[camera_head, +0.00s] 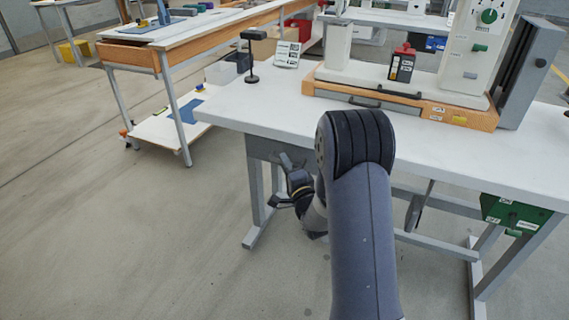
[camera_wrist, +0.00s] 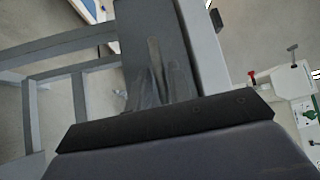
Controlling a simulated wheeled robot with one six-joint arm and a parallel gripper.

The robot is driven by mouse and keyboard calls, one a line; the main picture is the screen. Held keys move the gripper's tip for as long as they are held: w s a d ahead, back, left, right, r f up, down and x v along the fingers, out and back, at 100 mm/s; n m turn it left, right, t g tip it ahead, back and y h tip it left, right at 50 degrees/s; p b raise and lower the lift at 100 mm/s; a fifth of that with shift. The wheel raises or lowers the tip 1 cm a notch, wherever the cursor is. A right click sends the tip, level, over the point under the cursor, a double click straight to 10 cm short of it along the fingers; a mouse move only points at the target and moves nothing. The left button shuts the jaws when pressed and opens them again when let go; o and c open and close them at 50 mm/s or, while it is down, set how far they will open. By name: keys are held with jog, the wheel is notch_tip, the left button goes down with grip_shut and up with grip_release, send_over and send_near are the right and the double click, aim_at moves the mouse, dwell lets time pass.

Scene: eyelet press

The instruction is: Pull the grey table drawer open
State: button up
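The grey drawer (camera_head: 263,148) is under the left part of the white table's (camera_head: 235,104) top, its front partly hidden by my arm. It looks closed in the head view. My gripper (camera_head: 283,184) is low beside the drawer front, below the tabletop edge. In the wrist view a dark grey panel (camera_wrist: 140,30), which looks like the drawer front, lies ahead of my gripper (camera_wrist: 163,88). The slim fingers are dim against the panel, and the gap between them is unclear. I cannot make out the handle or any contact with it.
The press (camera_head: 440,60) stands on a wooden base on the table, with a red and black box (camera_head: 401,64) on it. A small black stand (camera_head: 251,60) is at the table's left. Table legs (camera_head: 255,190) are close to my gripper. Open floor lies left.

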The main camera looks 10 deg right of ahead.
jog(key=shift+w+a+r, duration=0.1)
jog(key=shift+w, duration=0.4)
grip_shut()
